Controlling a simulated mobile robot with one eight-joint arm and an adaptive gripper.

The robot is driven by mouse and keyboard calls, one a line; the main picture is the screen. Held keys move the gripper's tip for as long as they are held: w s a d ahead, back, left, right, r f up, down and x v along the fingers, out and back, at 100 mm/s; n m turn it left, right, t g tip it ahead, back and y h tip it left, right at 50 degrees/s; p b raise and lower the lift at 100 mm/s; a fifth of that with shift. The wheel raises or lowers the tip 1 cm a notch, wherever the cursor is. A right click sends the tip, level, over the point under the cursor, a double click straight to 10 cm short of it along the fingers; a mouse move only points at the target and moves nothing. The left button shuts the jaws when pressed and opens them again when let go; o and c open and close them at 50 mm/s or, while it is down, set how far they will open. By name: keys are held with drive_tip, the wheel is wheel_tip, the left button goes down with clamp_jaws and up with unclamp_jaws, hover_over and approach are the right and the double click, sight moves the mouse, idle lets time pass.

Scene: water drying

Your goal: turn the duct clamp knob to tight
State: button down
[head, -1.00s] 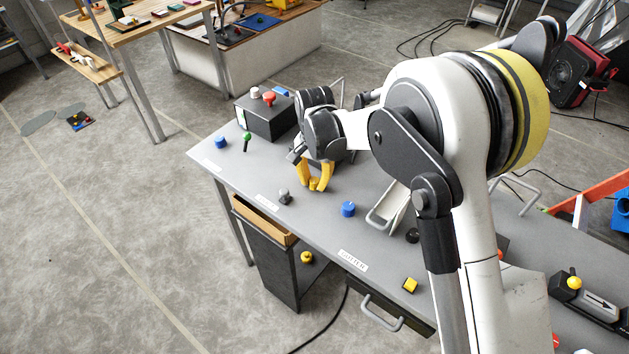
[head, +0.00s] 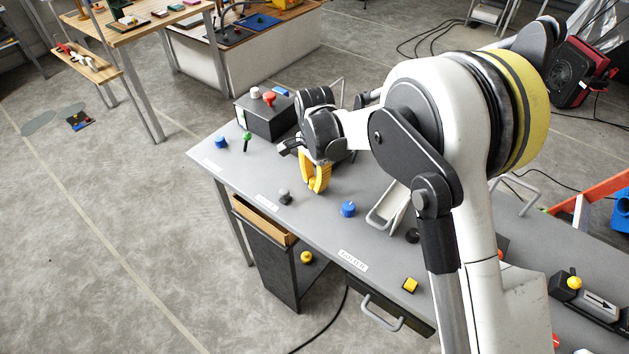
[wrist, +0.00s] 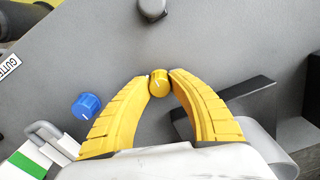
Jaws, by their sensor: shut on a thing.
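A small yellow knob (wrist: 159,83) stands on the grey bench top, between the fingertips of my gripper (wrist: 160,80) in the wrist view. The yellow fingers touch it from both sides and are shut on it. A pale mark shows on its top; no label for this knob is readable. In the head view my gripper (head: 316,190) points down at the bench, its fingers seen nearly edge-on, and the knob is hidden behind them.
A blue knob (wrist: 87,105) and a grey knob (wrist: 152,8) stand close to the held knob. A dark box with knobs (head: 267,117) stands at the bench's far end.

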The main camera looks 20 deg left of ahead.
sight(315, 180)
drive_tip(key=c, duration=1.2)
unclamp_jaws()
drive_tip(key=shift+o, duration=0.2)
wheel_tip(315, 180, up, 12)
